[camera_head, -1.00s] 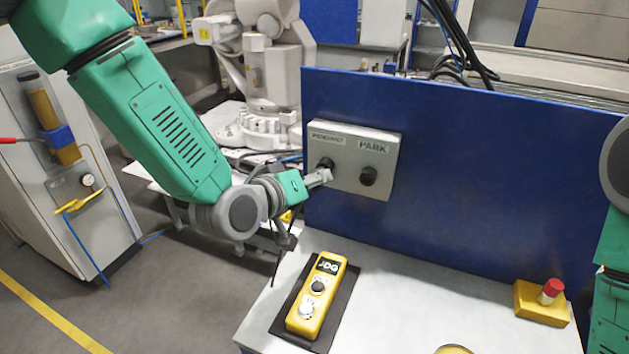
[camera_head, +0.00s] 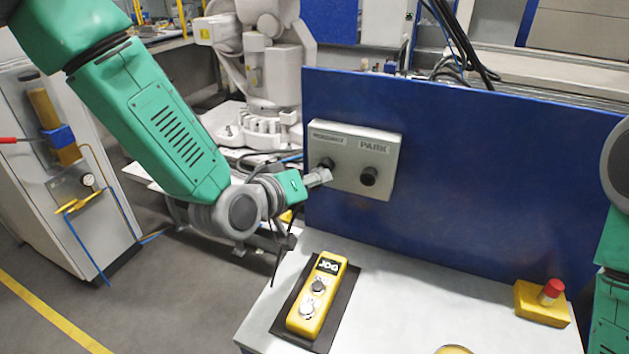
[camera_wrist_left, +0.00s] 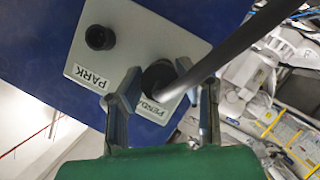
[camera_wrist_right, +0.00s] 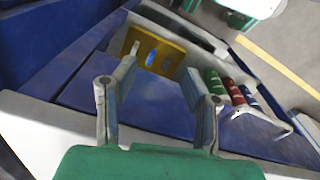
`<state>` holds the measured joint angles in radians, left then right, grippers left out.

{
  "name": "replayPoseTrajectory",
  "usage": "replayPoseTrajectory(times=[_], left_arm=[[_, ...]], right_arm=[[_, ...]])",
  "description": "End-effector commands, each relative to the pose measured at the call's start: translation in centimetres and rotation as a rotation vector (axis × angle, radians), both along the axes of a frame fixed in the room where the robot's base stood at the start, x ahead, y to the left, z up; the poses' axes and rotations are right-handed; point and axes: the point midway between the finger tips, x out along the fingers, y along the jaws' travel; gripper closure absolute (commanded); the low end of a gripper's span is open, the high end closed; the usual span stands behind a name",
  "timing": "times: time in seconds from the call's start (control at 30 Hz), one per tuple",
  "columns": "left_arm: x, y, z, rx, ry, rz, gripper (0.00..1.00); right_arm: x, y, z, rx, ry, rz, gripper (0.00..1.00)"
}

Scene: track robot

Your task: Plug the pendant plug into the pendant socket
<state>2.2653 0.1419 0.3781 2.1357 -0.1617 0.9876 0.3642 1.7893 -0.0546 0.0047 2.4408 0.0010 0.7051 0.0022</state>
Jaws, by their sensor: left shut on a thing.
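A grey panel (camera_head: 345,182) on the blue wall carries two dark round sockets. The pendant socket (camera_head: 326,164) is on the left, and the PARK socket (camera_head: 369,176) is on the right and empty. My left gripper (camera_head: 322,177) is shut on the pendant plug, right at the pendant socket. In the left wrist view the dark plug (camera_wrist_left: 160,80) with its thick cable (camera_wrist_left: 235,48) lies between my fingers, over the PENDANT label. I cannot tell whether it is inside the socket. My right gripper (camera_wrist_right: 158,105) shows in its wrist view, open and empty.
A yellow JOG pendant (camera_head: 317,295) lies on a dark mat on the white table (camera_head: 400,290). A yellow box with a red button (camera_head: 543,303) stands at the table's right. The blue wall (camera_head: 480,180) rises behind. In the right wrist view several coloured cylinders (camera_wrist_right: 230,92) stand in a rack.

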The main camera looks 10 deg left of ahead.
Motion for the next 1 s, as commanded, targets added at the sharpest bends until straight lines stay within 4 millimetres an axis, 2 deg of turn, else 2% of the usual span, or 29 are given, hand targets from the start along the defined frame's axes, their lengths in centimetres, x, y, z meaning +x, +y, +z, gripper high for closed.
replayPoseTrajectory(times=[0.97,1.0], left_arm=[[2.3,-0.4,0.0,-0.001,-0.002,0.001,1.0],[2.3,-0.4,0.0,-0.001,-0.001,0.0,0.56]], right_arm=[[0.0,0.0,-0.1,0.0,0.0,0.0,0.6],[0.0,0.0,-0.1,0.0,0.0,0.0,0.6]])
